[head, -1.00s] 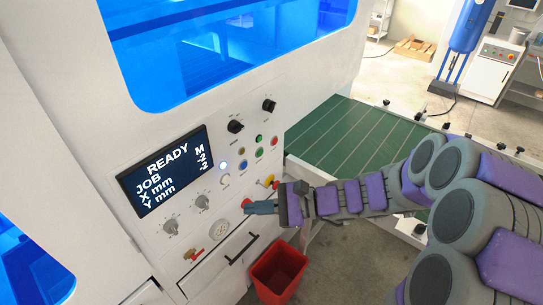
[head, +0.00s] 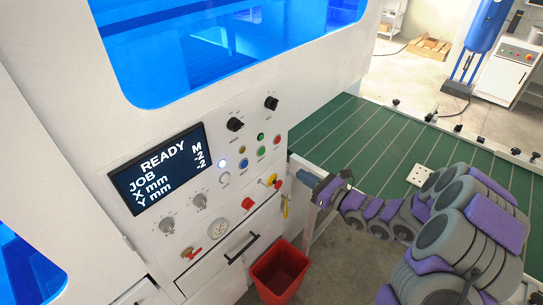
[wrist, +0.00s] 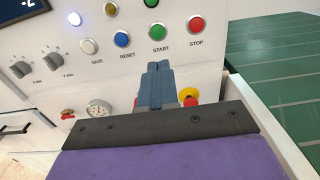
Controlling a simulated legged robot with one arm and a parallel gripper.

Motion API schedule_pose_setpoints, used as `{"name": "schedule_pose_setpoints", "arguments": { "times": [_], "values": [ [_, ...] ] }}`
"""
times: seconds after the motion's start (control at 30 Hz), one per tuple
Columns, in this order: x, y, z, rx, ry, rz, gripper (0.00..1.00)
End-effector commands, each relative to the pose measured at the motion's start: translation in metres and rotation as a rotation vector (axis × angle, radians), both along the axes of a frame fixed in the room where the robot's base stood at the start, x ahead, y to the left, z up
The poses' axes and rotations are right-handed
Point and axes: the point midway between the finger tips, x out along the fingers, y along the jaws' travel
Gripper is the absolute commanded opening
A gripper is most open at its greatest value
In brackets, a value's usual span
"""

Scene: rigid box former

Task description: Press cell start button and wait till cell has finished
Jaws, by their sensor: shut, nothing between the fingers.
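The green START button (head: 262,150) is on the white cell's front panel, with the blue RESET button and red STOP button (head: 277,139) on either side. In the wrist view START (wrist: 157,31) is labelled and uncovered. My gripper (head: 308,179) is shut and empty, to the lower right of the buttons in the head view. In the wrist view its fingertips (wrist: 159,66) point up at the panel just below START in the picture. They look apart from the button.
A red-on-yellow knob (wrist: 188,97) lies just right of my fingers in the wrist view. A green conveyor table (head: 400,135) extends right of the panel. A red bin (head: 279,272) stands on the floor below. A drawer handle (head: 242,249) juts from the panel's lower part.

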Motion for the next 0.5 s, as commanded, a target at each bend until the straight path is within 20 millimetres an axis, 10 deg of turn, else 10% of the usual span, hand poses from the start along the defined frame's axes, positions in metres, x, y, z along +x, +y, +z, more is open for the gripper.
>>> {"name": "schedule_pose_setpoints", "arguments": {
  "times": [0.5],
  "values": [
    [0.028,0.04,-0.002,-0.002,-0.001,0.008,0.0]
  ]
}}
